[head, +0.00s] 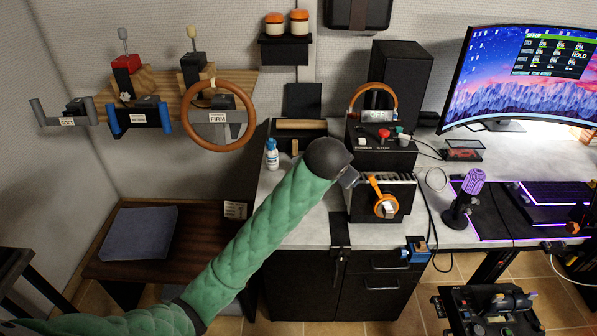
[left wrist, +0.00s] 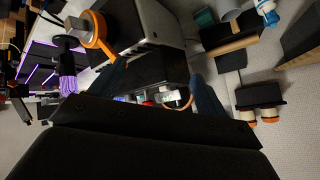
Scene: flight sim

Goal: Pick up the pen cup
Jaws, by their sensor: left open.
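I cannot make out a pen cup in either view; my green-sleeved left arm hides part of the desk and cabinet. My left gripper (head: 350,178) is beside the upper left of the slatted grey and black box on the desk, mostly hidden by the black wrist. In the left wrist view its two dark blue fingers (left wrist: 158,88) are spread apart, with nothing held between them. A dark box face shows beyond the gap. My right gripper is in neither view.
The slatted box (head: 407,180) has an orange ring (head: 385,205) on its front. A button box (head: 383,152) stands behind it. A white bottle (head: 271,154) is left of my arm. A purple microphone (head: 473,182) stands right. Bare desktop lies front left.

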